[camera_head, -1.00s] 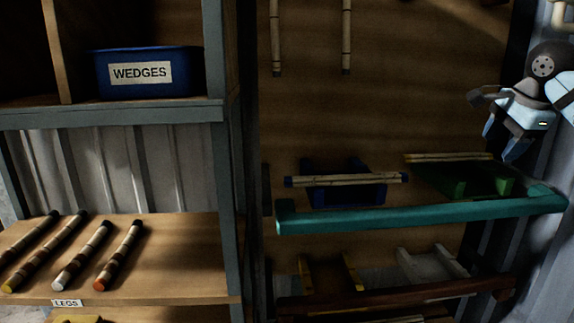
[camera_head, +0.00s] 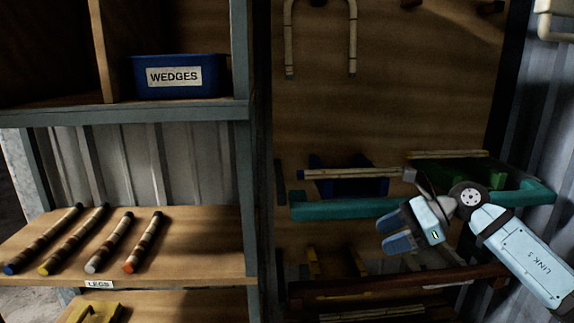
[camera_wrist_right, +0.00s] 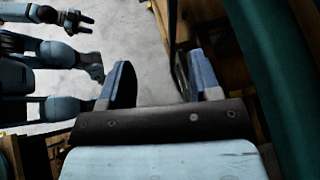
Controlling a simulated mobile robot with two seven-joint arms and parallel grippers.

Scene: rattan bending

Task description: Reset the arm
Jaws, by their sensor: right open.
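My right gripper (camera_head: 391,233) is in front of the wall rack, at the right of the head view, with its blue fingers pointing left. In the right wrist view its two fingers (camera_wrist_right: 160,76) stand apart with nothing between them. It is open and empty. My left gripper is outside the head view. An arm with a small gripper (camera_wrist_right: 78,22) shows at the upper left of the right wrist view and looks like my left one; its finger gap is too small to judge.
A teal rack bar (camera_head: 340,210) passes behind my right gripper. A rattan pole (camera_head: 350,174) lies above it on a blue holder. At left, a shelf (camera_head: 200,255) labelled LEGS holds several banded sticks, below a blue WEDGES bin (camera_head: 215,78). A bent rattan piece (camera_head: 352,40) hangs above.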

